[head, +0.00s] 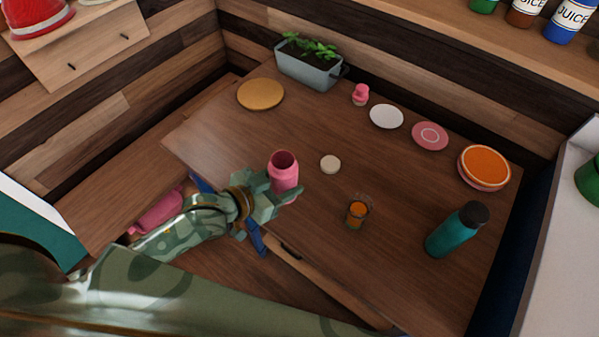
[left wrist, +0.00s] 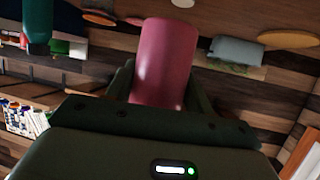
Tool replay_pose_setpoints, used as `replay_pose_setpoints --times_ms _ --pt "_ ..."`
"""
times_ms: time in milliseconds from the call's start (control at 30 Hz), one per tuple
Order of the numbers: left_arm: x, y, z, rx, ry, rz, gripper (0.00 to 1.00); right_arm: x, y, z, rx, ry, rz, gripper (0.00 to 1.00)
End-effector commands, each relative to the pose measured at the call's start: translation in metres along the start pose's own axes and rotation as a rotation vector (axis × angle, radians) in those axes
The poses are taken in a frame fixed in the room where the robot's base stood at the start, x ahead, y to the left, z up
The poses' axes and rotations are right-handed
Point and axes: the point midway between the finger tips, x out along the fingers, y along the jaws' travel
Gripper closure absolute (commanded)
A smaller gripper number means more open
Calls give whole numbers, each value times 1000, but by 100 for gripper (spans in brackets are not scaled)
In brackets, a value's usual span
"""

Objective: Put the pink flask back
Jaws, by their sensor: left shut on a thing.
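The pink flask (head: 284,171) stands about upright at the table's near left edge in the head view, its round top open and dark inside. My left gripper (head: 268,196) is shut on it from the near left side. In the left wrist view the flask (left wrist: 165,62) sits between the fingers, which it partly hides. I cannot tell whether the flask's base touches the table. My right gripper is not in view.
On the wooden table (head: 215,135) are a pale disc (head: 330,164), a glass with orange drink (head: 357,211), a teal bottle (head: 455,232), several plates, a small pink item (head: 360,94), a round board (head: 260,94) and a planter (head: 308,68). The middle left is clear.

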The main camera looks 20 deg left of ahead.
Motion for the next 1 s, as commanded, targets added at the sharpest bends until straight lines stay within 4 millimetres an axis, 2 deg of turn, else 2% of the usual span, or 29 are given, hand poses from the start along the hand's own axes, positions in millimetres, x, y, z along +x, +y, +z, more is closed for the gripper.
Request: replay_pose_setpoints --times_ms 67,133,400,533,633,867,1000 --pt "1 0 7 4 1 8 76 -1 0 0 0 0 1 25" --pt "13 -6 11 6 4 10 76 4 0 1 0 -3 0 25" --pt "91 -44 20 4 5 10 76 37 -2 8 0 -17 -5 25" --pt "119 -53 40 1 1 11 76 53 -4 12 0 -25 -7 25" --pt "131 -58 46 2 3 11 76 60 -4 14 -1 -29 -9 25" --pt "146 -64 54 1 4 12 76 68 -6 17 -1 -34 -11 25" --pt "157 -64 77 -1 1 12 76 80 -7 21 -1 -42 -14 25"
